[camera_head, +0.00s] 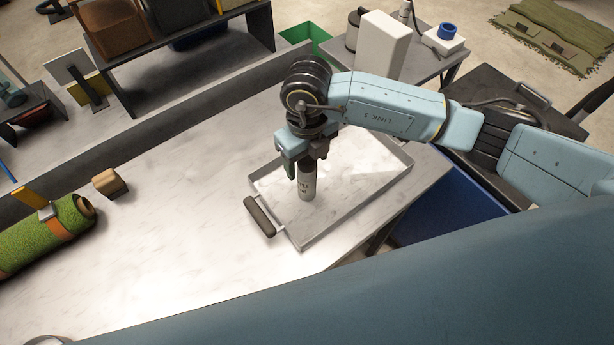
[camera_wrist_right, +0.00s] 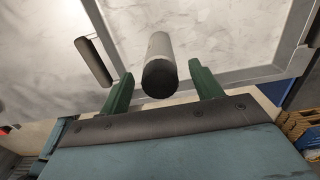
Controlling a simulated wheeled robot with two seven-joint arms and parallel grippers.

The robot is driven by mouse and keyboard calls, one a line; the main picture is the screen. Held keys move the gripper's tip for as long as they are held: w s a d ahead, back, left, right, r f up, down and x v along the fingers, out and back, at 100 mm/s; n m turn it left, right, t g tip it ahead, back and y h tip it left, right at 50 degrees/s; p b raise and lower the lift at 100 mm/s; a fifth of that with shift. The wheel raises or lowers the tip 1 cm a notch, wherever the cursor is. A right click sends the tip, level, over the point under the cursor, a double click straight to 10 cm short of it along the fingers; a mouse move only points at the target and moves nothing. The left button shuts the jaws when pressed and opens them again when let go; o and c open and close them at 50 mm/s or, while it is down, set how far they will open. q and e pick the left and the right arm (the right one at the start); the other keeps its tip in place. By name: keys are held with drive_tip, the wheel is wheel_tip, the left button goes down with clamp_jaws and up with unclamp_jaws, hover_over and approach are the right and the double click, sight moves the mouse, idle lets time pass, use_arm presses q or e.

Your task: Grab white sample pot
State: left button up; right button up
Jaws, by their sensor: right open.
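The white sample pot (camera_head: 307,184) is a small pale cylinder with dark print and a dark top. It stands upright in a grey tray (camera_head: 332,228) on the table. My right gripper (camera_head: 303,170) comes down over the pot from above. In the right wrist view the pot (camera_wrist_right: 159,52) shows its black cap between the two green fingers of the right gripper (camera_wrist_right: 161,82). The fingers are open, with a gap on each side of the pot. The head view partly hides the pot's top behind the gripper. My left gripper is not in view.
The tray has a dark handle (camera_head: 260,216) at its left end. A green turf roll (camera_head: 48,236) with an orange band and a small tan block (camera_head: 109,183) lie to the left. The table between them and the tray is clear.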

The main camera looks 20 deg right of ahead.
wheel_tip(320, 180, down, 2)
drive_tip(key=shift+f, duration=0.15)
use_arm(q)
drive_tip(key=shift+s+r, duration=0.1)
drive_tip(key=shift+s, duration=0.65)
use_arm(e)
drive_tip(key=c, duration=1.4)
